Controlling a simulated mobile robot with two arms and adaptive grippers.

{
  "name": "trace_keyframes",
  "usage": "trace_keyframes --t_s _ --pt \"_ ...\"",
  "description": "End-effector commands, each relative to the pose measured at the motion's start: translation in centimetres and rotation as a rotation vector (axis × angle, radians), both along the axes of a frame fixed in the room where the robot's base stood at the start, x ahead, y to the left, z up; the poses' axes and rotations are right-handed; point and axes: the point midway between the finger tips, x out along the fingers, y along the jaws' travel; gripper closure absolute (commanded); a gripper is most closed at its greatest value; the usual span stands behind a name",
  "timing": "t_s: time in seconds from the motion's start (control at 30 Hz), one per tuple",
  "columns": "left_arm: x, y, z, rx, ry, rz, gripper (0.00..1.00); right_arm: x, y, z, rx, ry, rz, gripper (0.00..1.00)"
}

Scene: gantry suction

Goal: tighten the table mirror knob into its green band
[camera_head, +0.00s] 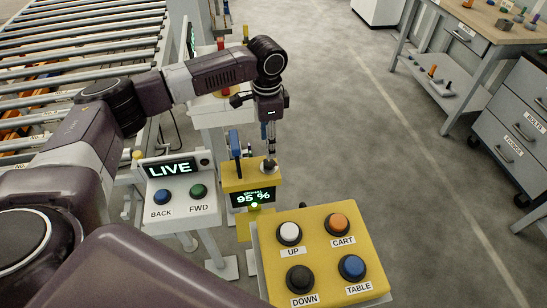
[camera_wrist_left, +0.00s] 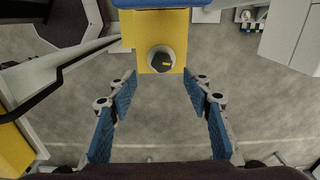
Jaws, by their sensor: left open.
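A dark round knob (camera_head: 269,164) with a light rim stands on top of a yellow box (camera_head: 236,185). In the left wrist view the knob (camera_wrist_left: 161,60) has a yellow pointer mark facing right, on the yellow plate (camera_wrist_left: 146,22). The box's display (camera_head: 253,196) reads 95 % in green, with a lit green lamp (camera_head: 254,205) below it. No green band can be made out around the knob. My left gripper (camera_head: 270,142) points down just above the knob. In the left wrist view its two blue-padded fingers are spread and empty. My right gripper is not seen.
A blue upright part (camera_head: 234,145) stands beside the knob. A white panel (camera_head: 179,193) with BACK and FWD buttons and a LIVE display is at left. A yellow button panel (camera_head: 322,255) is in front.

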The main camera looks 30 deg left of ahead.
Motion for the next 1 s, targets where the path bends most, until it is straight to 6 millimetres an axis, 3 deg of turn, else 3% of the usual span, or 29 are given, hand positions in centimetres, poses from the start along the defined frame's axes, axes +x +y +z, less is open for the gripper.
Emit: trace_keyframes --t_s 0.17,0.6,0.93,1.0 --pt "-0.1 0.0 -1.4 0.001 0.003 0.001 0.54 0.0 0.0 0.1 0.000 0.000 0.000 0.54" --pt "-0.1 0.0 -7.5 0.001 0.002 0.001 0.54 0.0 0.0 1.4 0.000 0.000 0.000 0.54" --pt "0.0 0.0 -8.1 0.000 0.000 0.000 0.54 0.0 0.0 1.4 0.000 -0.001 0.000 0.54" --pt "0.0 0.0 -8.1 0.000 0.000 0.000 0.60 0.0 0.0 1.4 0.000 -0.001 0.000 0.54"
